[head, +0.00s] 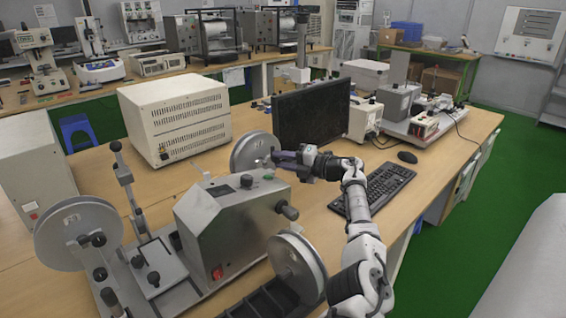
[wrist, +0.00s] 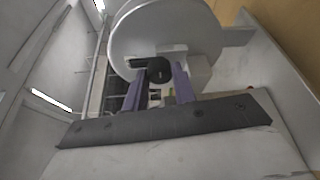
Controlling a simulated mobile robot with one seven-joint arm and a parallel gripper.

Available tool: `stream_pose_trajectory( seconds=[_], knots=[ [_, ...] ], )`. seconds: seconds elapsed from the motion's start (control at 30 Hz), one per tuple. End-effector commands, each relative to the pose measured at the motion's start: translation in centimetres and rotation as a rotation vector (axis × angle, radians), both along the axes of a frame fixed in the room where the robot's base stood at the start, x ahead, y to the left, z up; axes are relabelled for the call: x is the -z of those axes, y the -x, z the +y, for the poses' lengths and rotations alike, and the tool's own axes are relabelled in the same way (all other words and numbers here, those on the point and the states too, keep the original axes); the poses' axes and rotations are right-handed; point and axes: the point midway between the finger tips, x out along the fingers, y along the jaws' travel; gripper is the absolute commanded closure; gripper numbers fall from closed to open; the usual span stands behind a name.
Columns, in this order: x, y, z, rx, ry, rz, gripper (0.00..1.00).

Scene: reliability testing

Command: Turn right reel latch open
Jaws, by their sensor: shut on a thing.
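The reel at my gripper is a pale grey disc, standing upright behind the grey machine in the head view (head: 246,146). It fills the top of the wrist view (wrist: 165,30). Its latch is a small black knob (wrist: 159,69) at the disc's middle. My gripper (head: 276,157) reaches the reel from the right. In the wrist view its two purple fingers (wrist: 158,78) are on either side of the black latch and shut on it. In the head view the fingers and the reel's edge hide the latch. I cannot tell its turn angle.
The grey machine (head: 232,226) stands left of my arm, with a knob on its side. Other reels stand at left (head: 70,240) and front (head: 290,262). A monitor (head: 312,117) is close behind my gripper. A keyboard (head: 375,189) and mouse (head: 407,157) lie right.

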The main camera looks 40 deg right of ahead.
Motion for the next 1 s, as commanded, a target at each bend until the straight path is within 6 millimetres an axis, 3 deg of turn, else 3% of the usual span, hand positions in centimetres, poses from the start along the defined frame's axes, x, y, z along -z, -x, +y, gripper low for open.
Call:
stream_pose_trajectory(
  seconds=[0.5,0.53,0.67,1.0],
  knots=[
    [-0.21,-0.02,-0.14,0.005,-0.017,-0.003,0.96],
    [-0.21,-0.02,-0.14,0.005,-0.017,-0.003,0.69],
    [-0.15,-0.01,-0.11,0.005,-0.016,-0.002,0.52],
    [0.00,0.27,-0.22,0.003,-0.015,0.000,0.51]
  ],
)
